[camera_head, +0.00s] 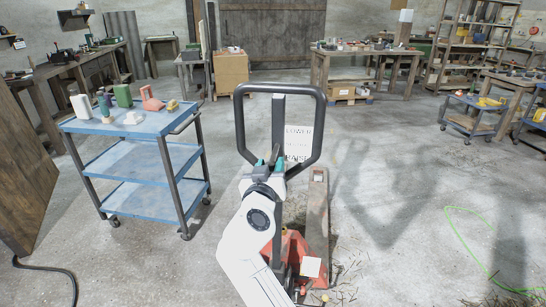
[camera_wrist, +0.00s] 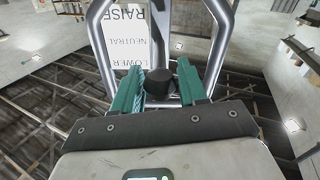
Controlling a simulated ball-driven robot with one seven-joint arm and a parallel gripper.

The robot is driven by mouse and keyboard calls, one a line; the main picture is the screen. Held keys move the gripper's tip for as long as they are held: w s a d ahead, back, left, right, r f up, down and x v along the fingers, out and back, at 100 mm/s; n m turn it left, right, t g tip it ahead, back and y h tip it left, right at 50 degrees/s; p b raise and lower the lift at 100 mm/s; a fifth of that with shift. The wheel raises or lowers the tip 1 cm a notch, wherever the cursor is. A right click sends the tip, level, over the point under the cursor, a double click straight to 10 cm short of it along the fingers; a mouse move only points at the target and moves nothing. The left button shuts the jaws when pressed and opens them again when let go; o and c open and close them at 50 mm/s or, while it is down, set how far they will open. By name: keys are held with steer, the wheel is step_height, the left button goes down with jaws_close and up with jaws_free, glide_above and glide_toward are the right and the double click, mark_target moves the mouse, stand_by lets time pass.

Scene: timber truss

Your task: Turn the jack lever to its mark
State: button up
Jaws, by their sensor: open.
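The pallet jack's tall dark loop handle (camera_head: 237,120) stands upright in front of me, above its orange-red base (camera_head: 294,250). A white label (camera_head: 299,143) beside the post reads LOWER, NEUTRAL and RAISE; it also shows in the wrist view (camera_wrist: 136,40). My gripper (camera_head: 269,163) is inside the lower part of the loop. In the wrist view, my gripper (camera_wrist: 162,72) has its teal fingers apart. A black round knob (camera_wrist: 158,83), apparently the lever's end, is between them. Whether a finger touches it I cannot tell. The rest of the lever is hidden.
A blue three-shelf cart (camera_head: 135,122) with bottles and small items stands to the left. A fork of the jack (camera_head: 317,210) reaches away across the floor. A green hose (camera_head: 470,235) lies at right. Workbenches (camera_head: 365,55) and shelves line the back; the right-middle floor is clear.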

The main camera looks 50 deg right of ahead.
mark_target(272, 158)
steer(key=shift+x, duration=1.6)
jaws_close()
